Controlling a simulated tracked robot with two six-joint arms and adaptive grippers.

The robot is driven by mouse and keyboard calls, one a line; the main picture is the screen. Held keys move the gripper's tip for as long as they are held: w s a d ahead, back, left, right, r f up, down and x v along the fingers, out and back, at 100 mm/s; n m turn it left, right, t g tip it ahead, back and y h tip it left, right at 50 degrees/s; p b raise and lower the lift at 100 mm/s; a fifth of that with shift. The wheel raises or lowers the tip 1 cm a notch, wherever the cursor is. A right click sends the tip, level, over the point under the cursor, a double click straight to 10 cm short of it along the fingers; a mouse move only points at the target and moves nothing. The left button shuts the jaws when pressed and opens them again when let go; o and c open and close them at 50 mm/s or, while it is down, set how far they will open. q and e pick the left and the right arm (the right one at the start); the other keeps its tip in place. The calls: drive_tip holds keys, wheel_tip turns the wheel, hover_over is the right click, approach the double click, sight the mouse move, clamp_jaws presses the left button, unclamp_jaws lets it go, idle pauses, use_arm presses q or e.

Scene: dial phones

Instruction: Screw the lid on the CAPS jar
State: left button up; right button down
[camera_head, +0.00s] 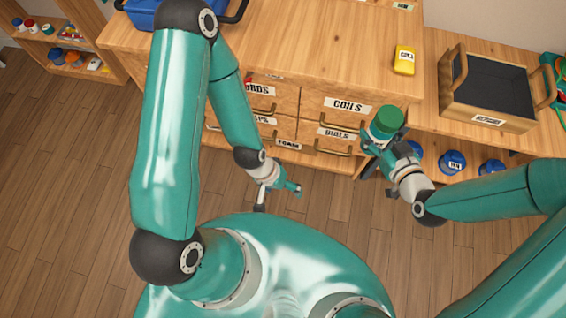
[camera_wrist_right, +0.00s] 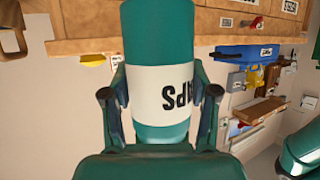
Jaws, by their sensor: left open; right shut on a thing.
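My right gripper (camera_head: 377,146) is shut on a green jar (camera_head: 387,122), held in the air in front of the drawer cabinet. In the right wrist view the jar (camera_wrist_right: 160,40) stands between the two fingers (camera_wrist_right: 160,100), with a white label whose dark letters end in "APS". In the head view the jar's top is a round green face; I cannot tell whether that is a lid. My left gripper (camera_head: 292,188) is open and empty, low in front of the drawers, left of the jar and apart from it.
The wooden cabinet has labelled drawers, one reading COILS (camera_head: 347,106). A yellow object (camera_head: 404,60) lies on its top. A wooden tray (camera_head: 456,112) stands on the right bench, with several blue jars (camera_head: 453,162) below. A blue container (camera_head: 142,13) is at the upper left.

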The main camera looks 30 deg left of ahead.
drive_tip(key=shift+w+d+r, duration=0.1)
drive_tip(key=w+d+r+m+t+h, duration=0.1)
drive_tip(key=w+d+m+h, duration=0.1)
drive_tip(key=d+m+h, duration=0.2)
drive_tip(key=w+d+r+m+t+h, duration=0.2)
drive_tip(key=w+d+m+h, duration=0.1)
drive_tip(key=d, duration=0.8)
drive_tip(key=shift+r+m+h, duration=0.3)
drive_tip(key=shift+m+h, duration=0.2)
drive_tip(key=shift+h, duration=0.3)
